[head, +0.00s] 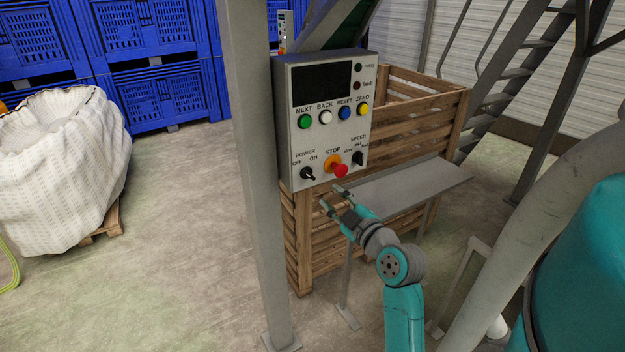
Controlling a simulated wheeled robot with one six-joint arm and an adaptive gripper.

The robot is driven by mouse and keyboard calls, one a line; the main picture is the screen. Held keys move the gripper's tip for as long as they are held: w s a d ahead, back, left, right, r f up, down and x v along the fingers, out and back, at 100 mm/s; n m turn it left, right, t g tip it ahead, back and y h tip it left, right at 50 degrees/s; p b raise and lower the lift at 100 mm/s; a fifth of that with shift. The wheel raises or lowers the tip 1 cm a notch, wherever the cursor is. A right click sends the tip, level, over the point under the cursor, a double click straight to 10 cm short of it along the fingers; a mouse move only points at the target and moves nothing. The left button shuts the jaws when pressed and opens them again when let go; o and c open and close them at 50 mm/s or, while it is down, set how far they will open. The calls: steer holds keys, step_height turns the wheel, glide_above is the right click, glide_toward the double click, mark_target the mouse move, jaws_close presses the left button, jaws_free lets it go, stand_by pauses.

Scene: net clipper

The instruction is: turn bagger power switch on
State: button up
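The bagger control box (325,115) is a grey panel fixed by a grey post. Its power switch (307,173) is a black rotary knob at the lower left, with OFF marked at its left and ON at its upper right. The knob's exact pointing direction is too small to tell. My gripper (331,198) is in front of and below the panel's lower edge, to the lower right of the power switch. Its two fingers are spread apart with nothing between them. It appears apart from the switch.
The red stop button (340,171) and black speed knob (358,158) sit right of the power switch. A grey post (254,180) stands just left of the box. A grey shelf (405,190) and wooden crate (440,115) are at the right.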

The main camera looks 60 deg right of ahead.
mark_target(310, 176)
steer(key=x, duration=1)
steer(key=shift+w, duration=0.2)
steer(key=shift+c, duration=0.2)
jaws_close()
